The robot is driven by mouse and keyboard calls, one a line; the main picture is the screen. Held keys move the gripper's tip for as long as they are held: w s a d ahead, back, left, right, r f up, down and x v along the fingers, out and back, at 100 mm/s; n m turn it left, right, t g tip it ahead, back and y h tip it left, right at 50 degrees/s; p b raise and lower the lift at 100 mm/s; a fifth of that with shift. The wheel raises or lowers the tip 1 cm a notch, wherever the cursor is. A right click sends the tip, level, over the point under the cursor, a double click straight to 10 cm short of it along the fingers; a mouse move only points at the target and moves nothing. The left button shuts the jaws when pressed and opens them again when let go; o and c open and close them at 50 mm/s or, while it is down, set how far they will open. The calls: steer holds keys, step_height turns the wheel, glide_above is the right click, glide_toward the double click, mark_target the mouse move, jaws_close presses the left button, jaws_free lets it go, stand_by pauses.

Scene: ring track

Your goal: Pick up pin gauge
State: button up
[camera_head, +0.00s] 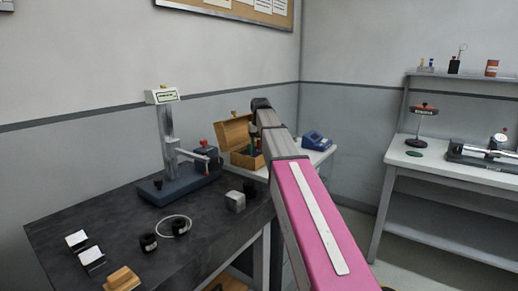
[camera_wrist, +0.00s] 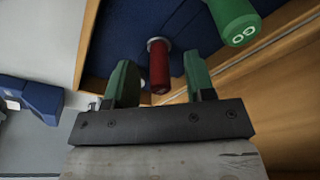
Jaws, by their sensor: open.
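In the wrist view, a red cylindrical handle (camera_wrist: 159,66) with a pale collar stands out from a blue lining. A green handle marked "GO" (camera_wrist: 235,20) is to its upper right. They look like pin gauge handles; I cannot tell whether they belong to one gauge. My gripper (camera_wrist: 162,80) is open, its two green fingers apart with the red handle showing between them. I cannot tell whether the red handle is within the fingers' depth. In the head view, the open wooden box (camera_head: 235,131) is beside the end of my arm, which hides part of it.
The box's wooden wall (camera_wrist: 285,45) runs close on the right in the wrist view. A blue device (camera_head: 315,141) stands right of the box. The dark table (camera_head: 120,215) holds a gauge stand (camera_head: 168,135), a ring and several small blocks.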

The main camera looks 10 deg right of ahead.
jaws_close()
steer(key=shift+r, duration=0.1)
